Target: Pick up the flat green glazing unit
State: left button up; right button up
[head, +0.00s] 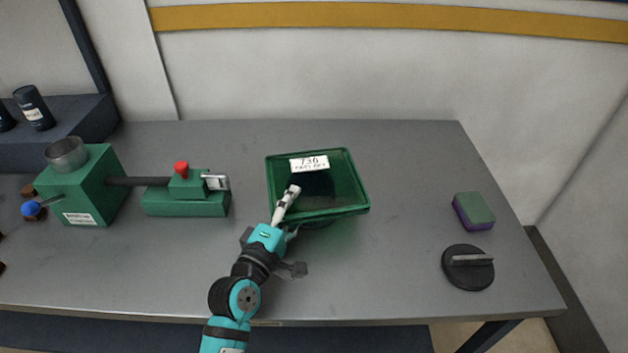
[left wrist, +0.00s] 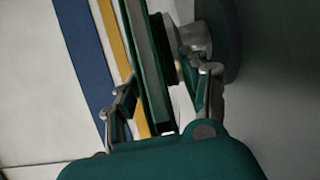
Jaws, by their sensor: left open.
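The flat green glazing unit (head: 345,180) is a green-framed dark pane with a white label marked 730. It sits tilted near the middle of the table, seemingly raised on a dark round support mostly hidden beneath it. My left gripper (head: 288,208) is at its near left edge, with one finger showing over the pane. In the left wrist view, the unit (left wrist: 150,70) appears edge-on between the two spread fingers of my left gripper (left wrist: 163,88). The fingers look apart from it, though contact is hard to judge. My right gripper is not in view.
A green vice-like machine (head: 90,185) with a red knob stands on the left of the grey table (head: 400,275). A green and purple block (head: 473,211) and a black disc with a handle (head: 467,270) lie on the right. The table between is clear.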

pick_arm(q)
grip_shut()
jog(key=shift+r, duration=0.15)
dwell(0.4)
jog(key=shift+r, duration=0.1)
